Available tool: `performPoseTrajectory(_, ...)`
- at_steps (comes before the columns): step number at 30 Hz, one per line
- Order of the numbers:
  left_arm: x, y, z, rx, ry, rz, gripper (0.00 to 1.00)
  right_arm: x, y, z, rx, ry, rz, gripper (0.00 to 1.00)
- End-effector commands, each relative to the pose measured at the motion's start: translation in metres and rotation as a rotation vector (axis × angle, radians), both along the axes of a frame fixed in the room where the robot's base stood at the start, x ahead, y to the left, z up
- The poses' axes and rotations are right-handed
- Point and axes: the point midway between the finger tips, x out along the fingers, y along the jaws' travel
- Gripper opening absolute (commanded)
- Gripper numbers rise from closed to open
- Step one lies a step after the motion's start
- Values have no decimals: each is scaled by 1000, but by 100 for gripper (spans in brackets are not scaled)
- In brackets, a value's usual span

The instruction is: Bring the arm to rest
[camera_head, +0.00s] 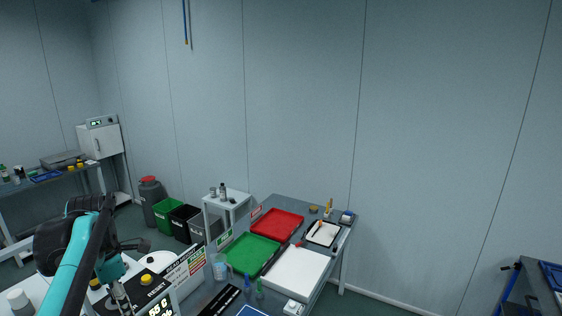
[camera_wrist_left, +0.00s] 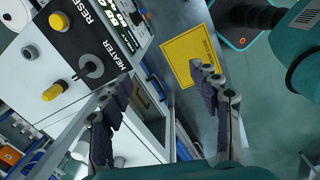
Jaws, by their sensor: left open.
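My left arm (camera_head: 75,250), teal and black, comes in from the lower left in the head view and bends down over the panel. My left gripper (camera_wrist_left: 160,80) is open, with nothing between its fingers in the wrist view. The panel fixture (camera_wrist_left: 88,58) stands beside the fingers at upper left, apart from them as far as I can tell. It carries a yellow knob (camera_wrist_left: 58,20), a black switch (camera_wrist_left: 91,66), another yellow knob (camera_wrist_left: 52,92) and "RESET" and "HEATER" labels. The panel is partly hidden by my arm in the head view. My right gripper is not in view.
A yellow sign (camera_wrist_left: 188,58) lies beyond my fingers. Bins (camera_head: 168,216) stand by the wall. The floor at right is mostly clear.

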Motion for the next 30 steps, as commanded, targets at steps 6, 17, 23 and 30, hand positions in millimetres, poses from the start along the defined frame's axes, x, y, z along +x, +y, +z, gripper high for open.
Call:
performPoseTrajectory(6,-12,-36,-46,52,-57,-317,62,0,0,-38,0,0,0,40)
performPoseTrajectory(17,-63,-133,-201,324,-204,-1325,62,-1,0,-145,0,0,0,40)
performPoseTrajectory(23,-99,-179,-301,592,-246,-1934,62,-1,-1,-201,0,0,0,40)
performPoseTrajectory(30,-117,-199,-348,773,-239,-2246,62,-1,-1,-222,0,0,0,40)
